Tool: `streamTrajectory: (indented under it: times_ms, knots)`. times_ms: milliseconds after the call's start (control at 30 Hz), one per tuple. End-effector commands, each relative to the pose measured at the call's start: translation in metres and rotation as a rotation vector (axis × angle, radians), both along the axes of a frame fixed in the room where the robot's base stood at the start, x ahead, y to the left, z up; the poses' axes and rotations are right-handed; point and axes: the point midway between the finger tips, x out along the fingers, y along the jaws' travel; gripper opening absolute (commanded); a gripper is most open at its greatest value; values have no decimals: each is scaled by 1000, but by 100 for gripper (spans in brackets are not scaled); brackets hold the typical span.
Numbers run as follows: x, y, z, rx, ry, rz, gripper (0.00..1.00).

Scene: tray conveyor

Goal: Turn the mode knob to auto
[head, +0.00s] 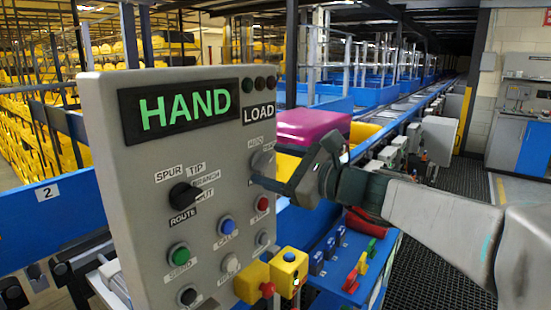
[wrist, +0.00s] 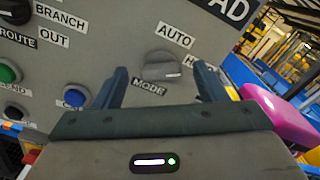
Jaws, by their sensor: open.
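The grey control panel (head: 105,210) has a display (head: 180,110) reading HAND in green. The mode knob (wrist: 160,66) is a grey round knob in the wrist view, between the AUTO label (wrist: 174,35) above, the MODE label (wrist: 149,88) below and a partly hidden label starting with H at the right. A pale mark on the knob lies at its right side, toward the H label. In the head view the knob (head: 262,161) is partly behind my gripper (head: 268,183). My gripper is open, its two fingers (wrist: 162,80) on either side of the knob; contact cannot be told.
A black route selector (head: 185,194) and several push buttons, including a green one (head: 179,255) and a red one (head: 262,204), sit on the panel near my gripper. A yellow box (head: 288,272) juts out below. A magenta item (head: 312,126) lies behind the panel.

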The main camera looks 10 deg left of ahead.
Motion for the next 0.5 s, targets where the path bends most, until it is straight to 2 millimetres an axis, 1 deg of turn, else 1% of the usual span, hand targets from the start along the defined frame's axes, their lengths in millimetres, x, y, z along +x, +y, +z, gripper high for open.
streamTrajectory:
  times_ms: [100, 200, 467, 500]
  knots:
    - [4, 9, 1, 1, 2, -1, 65]
    - [6, 13, 0, 0, 1, -1, 65]
    - [6, 14, 0, 0, 0, -1, 65]
    - [6, 13, 0, 0, 0, -1, 54]
